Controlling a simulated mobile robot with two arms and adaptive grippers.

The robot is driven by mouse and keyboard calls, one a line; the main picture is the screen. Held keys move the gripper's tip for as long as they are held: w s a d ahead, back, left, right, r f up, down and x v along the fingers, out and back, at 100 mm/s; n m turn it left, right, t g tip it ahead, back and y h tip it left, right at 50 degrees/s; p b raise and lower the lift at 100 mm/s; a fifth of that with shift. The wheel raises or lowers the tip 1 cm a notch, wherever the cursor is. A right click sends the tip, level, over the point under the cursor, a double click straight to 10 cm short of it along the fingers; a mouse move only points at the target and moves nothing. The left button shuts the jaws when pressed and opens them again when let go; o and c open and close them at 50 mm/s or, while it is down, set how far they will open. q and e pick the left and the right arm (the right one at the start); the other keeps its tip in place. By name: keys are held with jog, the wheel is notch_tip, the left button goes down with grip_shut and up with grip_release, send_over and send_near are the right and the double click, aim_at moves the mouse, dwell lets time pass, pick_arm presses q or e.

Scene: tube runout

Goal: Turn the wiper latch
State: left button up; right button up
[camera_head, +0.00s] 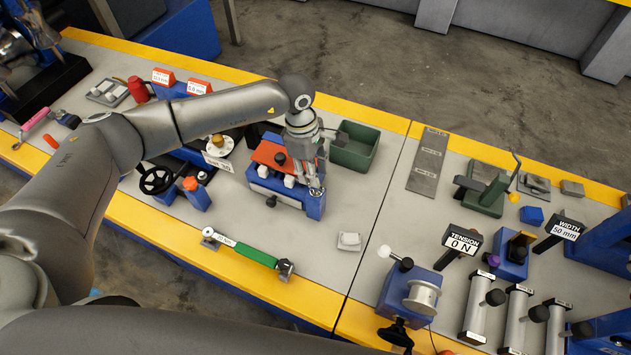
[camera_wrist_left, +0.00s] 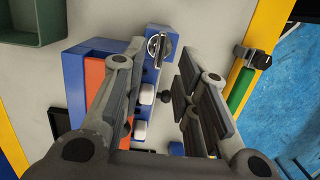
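A blue wiper unit (camera_head: 262,182) with an orange top plate (camera_head: 270,154) and white pads sits on the bench; it also fills the left middle of the left wrist view (camera_wrist_left: 74,95). A round metal latch (camera_wrist_left: 159,45) with a bar across it stands at the far end of its blue rail. My left gripper (camera_head: 310,182) is over that end of the unit, pointing down. In the left wrist view my left gripper (camera_wrist_left: 158,78) is open and empty, with the latch ahead between its finger lines. In the head view the fingers largely cover the latch. My right gripper is out of view.
A green bin (camera_head: 355,148) stands just behind the gripper. A handwheel (camera_head: 156,180) is at left.

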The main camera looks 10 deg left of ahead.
pick_arm(q)
jog(key=f, duration=0.1)
jog(key=f+b, duration=0.1)
jog(key=f, duration=0.2)
jog(key=shift+s+d+f, duration=0.15)
jog(key=shift+d+f, duration=0.05)
jog(key=shift+d, duration=0.15)
jog(key=shift+r, duration=0.2)
jog(key=shift+f+b, duration=0.15)
jog(key=shift+b, duration=0.35)
grip_shut()
